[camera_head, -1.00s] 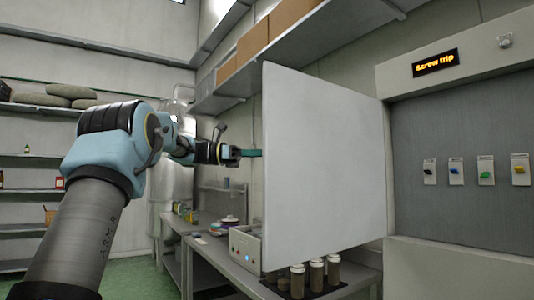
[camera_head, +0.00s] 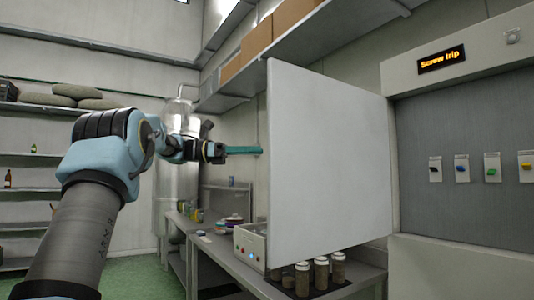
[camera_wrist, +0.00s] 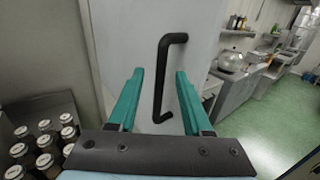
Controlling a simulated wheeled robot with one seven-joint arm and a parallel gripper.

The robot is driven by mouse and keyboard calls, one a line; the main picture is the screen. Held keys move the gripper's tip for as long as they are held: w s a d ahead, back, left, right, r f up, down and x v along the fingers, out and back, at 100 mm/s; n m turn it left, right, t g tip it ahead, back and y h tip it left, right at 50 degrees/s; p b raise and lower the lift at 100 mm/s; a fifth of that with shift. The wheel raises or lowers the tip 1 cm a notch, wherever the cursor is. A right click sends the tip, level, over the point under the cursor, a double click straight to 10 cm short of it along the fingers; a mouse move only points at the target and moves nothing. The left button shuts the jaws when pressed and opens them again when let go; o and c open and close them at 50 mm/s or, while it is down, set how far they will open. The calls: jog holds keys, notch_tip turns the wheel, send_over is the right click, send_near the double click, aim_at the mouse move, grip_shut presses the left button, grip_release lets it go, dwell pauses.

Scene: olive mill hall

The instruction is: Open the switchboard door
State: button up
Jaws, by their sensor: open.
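The switchboard door (camera_head: 330,165) is a plain pale panel, swung wide out from the switchboard (camera_head: 415,130). Its face with the handle is turned away in the head view. In the wrist view the door (camera_wrist: 130,35) carries a black bracket-shaped handle (camera_wrist: 159,85). My gripper (camera_head: 260,150), with teal fingers, is beside the door's free edge, on the handle side. In the wrist view my gripper (camera_wrist: 160,73) is open, with the handle showing between its fingers; I see no finger touching it. Inside the switchboard are black, blue, green and yellow switches on white plates.
A display (camera_head: 442,60) above the opening reads "Screw trip". A bench (camera_head: 215,250) below the door holds a control box (camera_head: 250,243) and several capped jars (camera_head: 321,272). Shelves stand at left, and a metal tank (camera_head: 178,185) is behind my arm. Green floor is free at left.

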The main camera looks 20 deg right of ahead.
jog(key=shift+v, duration=2.65)
jog(key=s+f+t+y, duration=0.2)
jog(key=f+t+y, duration=0.1)
jog(key=f, duration=0.9)
jog(key=s+f+t+y, duration=0.2)
jog(key=f+t+y, duration=0.15)
jog(key=f, duration=0.75)
jog(key=s+a+f+m+t+y, duration=0.2)
jog(key=s+a+f+m+y, duration=0.8)
jog(key=s+a+f, duration=1)
jog(key=a+m, duration=0.1)
jog(key=m, duration=0.3)
jog(key=shift+s+f+m+p, duration=0.2)
jog(key=shift+s+m+p, duration=0.1)
jog(key=shift+s+m, duration=0.1)
